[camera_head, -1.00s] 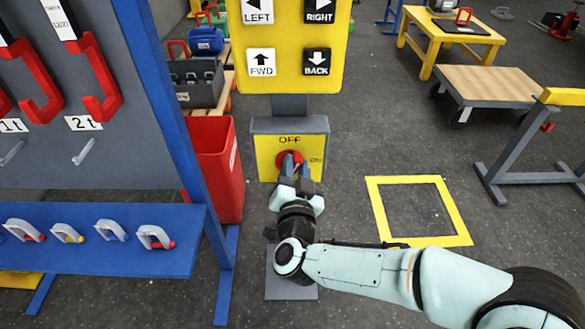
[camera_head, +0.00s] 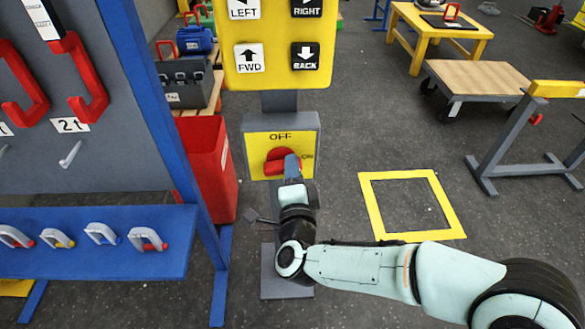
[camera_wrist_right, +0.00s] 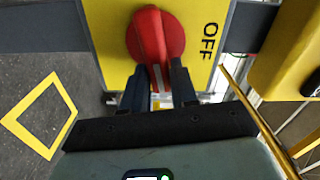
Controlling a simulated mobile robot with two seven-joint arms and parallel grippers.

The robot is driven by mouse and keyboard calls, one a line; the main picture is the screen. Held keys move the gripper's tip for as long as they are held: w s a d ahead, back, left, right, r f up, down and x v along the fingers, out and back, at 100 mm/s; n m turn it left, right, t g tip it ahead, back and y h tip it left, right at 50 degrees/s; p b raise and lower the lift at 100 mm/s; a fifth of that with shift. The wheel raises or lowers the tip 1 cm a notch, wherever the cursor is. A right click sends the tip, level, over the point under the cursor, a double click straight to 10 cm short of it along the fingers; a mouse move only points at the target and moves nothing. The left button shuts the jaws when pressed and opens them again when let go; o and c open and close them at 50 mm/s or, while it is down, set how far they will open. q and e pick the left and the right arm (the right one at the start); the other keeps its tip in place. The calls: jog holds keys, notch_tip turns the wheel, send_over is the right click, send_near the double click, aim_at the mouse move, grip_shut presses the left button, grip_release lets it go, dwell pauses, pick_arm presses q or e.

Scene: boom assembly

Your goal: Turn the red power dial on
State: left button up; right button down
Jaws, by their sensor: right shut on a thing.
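The red power dial (camera_head: 279,161) sits on a yellow plate (camera_head: 256,143) marked OFF at the top and ON at the right, on a grey box under the button panel. My right gripper (camera_head: 292,166) is at the dial's front and covers part of it. In the right wrist view the red dial (camera_wrist_right: 156,42) shows large, and my right gripper (camera_wrist_right: 158,80) is shut on its handle. The OFF word is at the right in that view; the ON word is not seen there. My left gripper is not in view.
A red bin (camera_head: 208,165) and a blue-framed tool board with a shelf (camera_head: 95,262) of clamps stand at the left. A yellow floor square (camera_head: 437,205) lies at the right, with a trolley (camera_head: 480,80) and a trestle (camera_head: 497,140) beyond. Open floor lies between.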

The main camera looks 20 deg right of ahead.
jog(key=shift+f+m, duration=0.25)
jog(key=shift+m, duration=0.85)
jog(key=c, duration=1)
grip_release()
jog(key=shift+o, duration=0.2)
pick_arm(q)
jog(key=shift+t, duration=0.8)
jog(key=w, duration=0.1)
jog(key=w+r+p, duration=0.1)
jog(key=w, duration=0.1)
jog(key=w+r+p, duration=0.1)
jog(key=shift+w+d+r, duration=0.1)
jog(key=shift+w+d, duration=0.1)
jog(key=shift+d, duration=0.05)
pick_arm(e)
jog(key=v, duration=1.3)
jog(key=shift+s, duration=0.2)
